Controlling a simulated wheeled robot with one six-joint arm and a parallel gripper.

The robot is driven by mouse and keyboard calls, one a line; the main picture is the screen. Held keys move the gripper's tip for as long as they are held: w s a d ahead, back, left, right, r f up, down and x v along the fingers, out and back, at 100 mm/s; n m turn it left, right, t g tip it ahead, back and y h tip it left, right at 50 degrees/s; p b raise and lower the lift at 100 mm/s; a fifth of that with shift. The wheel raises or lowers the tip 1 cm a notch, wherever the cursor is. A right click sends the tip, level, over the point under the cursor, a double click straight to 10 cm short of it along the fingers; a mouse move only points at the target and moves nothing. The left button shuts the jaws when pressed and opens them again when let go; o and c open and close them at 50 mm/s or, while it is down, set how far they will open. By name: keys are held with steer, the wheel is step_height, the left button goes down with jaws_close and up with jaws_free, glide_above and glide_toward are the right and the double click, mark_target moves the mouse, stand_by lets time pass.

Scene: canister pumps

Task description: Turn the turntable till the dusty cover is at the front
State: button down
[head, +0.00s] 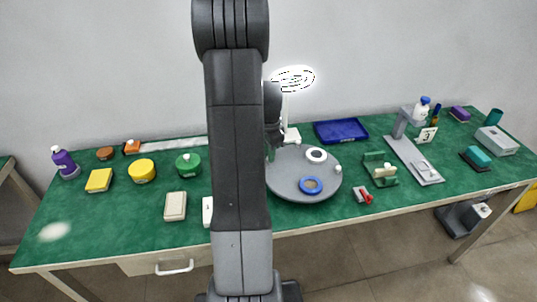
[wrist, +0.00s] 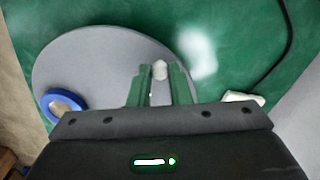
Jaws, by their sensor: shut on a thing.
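The turntable is a grey round disc (head: 287,184), partly hidden behind my arm in the head view; it fills much of the wrist view (wrist: 100,55). A blue ring-shaped piece (head: 303,187) lies near its front edge, with a brownish middle; it shows at the left in the wrist view (wrist: 47,104). A white ring-shaped piece (head: 317,150) lies farther back. I cannot tell which cover is dusty. My gripper (wrist: 160,80) has its green fingers closed around a small whitish knob (wrist: 160,69) at the turntable. In the head view my arm mostly hides the gripper.
A white lamp (head: 291,134) stands behind the turntable, with a blue tray (head: 341,124) to its right. A green holder (head: 376,160) and a red-handled item (head: 363,193) lie right of the disc. A green round tin (head: 188,163) and a beige block (head: 175,206) are left.

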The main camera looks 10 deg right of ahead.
steer(key=shift+w+d, duration=0.15)
steer(key=shift+w, duration=0.15)
stand_by(0.4)
steer(key=c, duration=1.3)
jaws_free()
steer(key=shift+c, duration=0.2)
steer(key=shift+r, duration=0.15)
step_height(320, 180, up, 14)
steer(key=shift+f, duration=0.2)
steer(key=shift+f, duration=0.15)
step_height(320, 180, down, 14)
steer(key=shift+r, duration=0.15)
steer(key=shift+s, duration=0.1)
steer(key=shift+r, duration=0.1)
